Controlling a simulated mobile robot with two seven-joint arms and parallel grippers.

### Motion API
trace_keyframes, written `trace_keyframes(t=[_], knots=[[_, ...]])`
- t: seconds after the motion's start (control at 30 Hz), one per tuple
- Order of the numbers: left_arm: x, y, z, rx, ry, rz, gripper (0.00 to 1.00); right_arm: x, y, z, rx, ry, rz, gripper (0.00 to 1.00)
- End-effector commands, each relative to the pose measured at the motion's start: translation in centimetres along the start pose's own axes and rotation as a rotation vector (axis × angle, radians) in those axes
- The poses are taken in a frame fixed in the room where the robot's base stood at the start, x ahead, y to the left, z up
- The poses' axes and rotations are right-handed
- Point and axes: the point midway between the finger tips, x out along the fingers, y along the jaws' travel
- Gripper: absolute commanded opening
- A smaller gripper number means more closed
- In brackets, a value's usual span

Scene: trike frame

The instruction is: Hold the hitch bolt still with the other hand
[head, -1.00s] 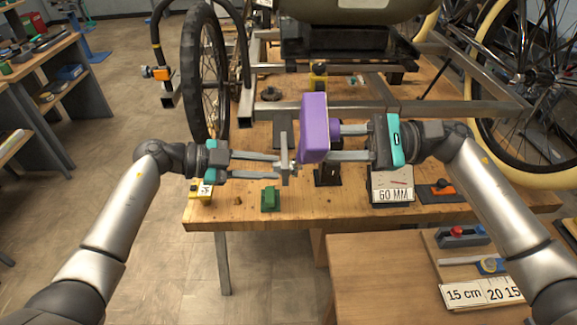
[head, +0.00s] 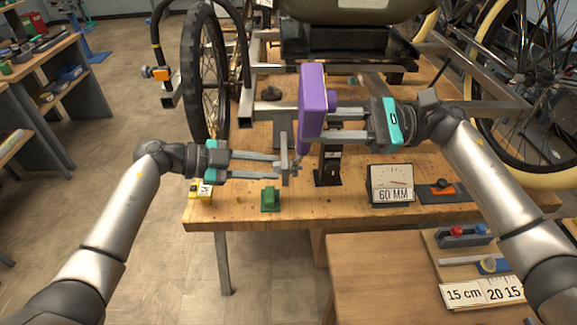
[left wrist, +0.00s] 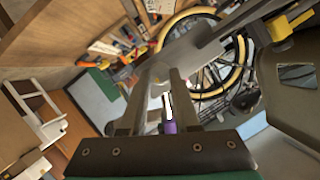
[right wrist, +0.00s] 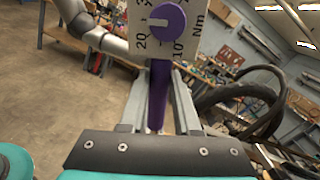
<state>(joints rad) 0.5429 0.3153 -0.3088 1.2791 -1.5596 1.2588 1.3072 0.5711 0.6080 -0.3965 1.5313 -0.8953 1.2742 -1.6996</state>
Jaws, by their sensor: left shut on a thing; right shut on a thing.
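The purple torque tool (head: 312,98) has a dial marked Nm, seen in the right wrist view (right wrist: 160,85). My right gripper (head: 334,118) is shut on it from the right and holds it nearly upright. Its narrow lower end reaches down beside a grey upright metal piece (head: 285,148). My left gripper (head: 284,166) reaches in from the left, its fingertips at that piece, just left of the tool's lower end. It is shut on what seems to be the hitch bolt, mostly hidden by the fingers and metal.
The wooden bench (head: 235,212) carries the metal trike frame (head: 470,105) and a black-tyred wheel (head: 203,75). A green block (head: 270,199), a 60 MM gauge (head: 391,184) and a black stand (head: 328,168) are near the front. A lower table (head: 385,280) is nearer.

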Motion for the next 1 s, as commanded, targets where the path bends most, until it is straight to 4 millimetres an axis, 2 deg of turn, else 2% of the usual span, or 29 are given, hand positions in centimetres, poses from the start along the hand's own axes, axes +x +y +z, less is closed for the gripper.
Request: trace_keyframes(t=[0.37,1.0], knots=[[0.0,0.0,-0.1,0.003,0.001,0.001,0.00,0.0,-0.2,-0.3,0.015,0.007,-0.003,0.00],[0.0,0.0,-0.1,0.003,0.003,0.002,0.00,-0.1,-2.6,-0.7,0.164,0.009,-0.006,0.00]])
